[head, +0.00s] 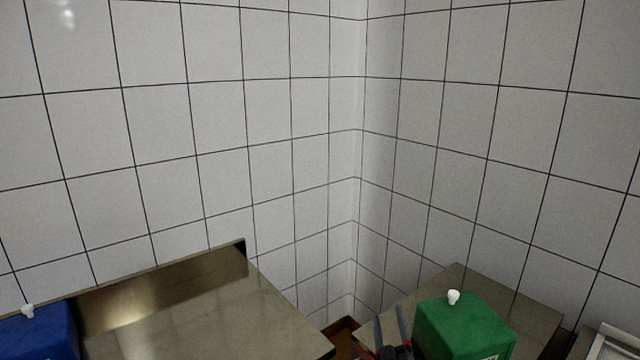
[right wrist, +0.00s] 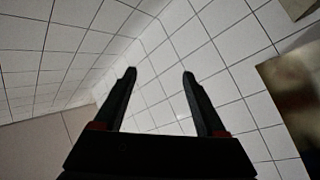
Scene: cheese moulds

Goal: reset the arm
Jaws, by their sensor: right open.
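My right gripper (head: 389,318) shows low in the head view, in front of the gap between two counters and just left of the green box in the picture. In the right wrist view its two fingers (right wrist: 159,74) stand apart with nothing between them, only tiled wall behind. It is open and empty. My left gripper is in neither view.
A green box (head: 465,332) with a white knob stands on the right metal counter (head: 535,312). A blue box (head: 40,338) with a white knob is at the left metal counter (head: 220,315), which is otherwise bare. A pale-framed object (head: 605,343) is cut off at bottom right. Tiled walls meet behind.

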